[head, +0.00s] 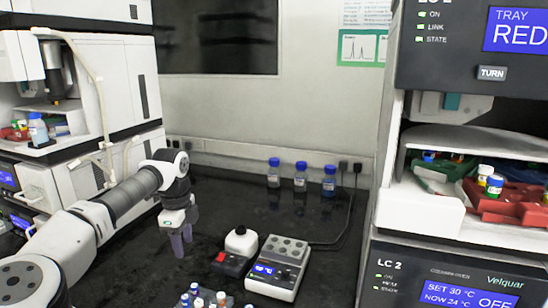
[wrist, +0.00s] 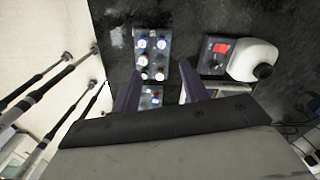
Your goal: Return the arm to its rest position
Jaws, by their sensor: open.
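My arm (head: 135,192) reaches in from the lower left over the dark bench in the head view. My gripper (head: 182,250) hangs from its end, pointing down, left of the white bottle and small red-switched box. In the wrist view the two fingers of my gripper (wrist: 160,92) stand apart with nothing held between them. Beyond the fingertips a rack of capped vials (wrist: 152,52) shows below.
A vial rack (head: 203,299), a red-switched box (head: 230,264), a white bottle (head: 241,242) and a device with a blue display (head: 277,268) stand near my gripper. Blue-capped bottles (head: 300,177) stand at the back. Instrument stacks flank the bench, with LC 2 (head: 440,275) at right.

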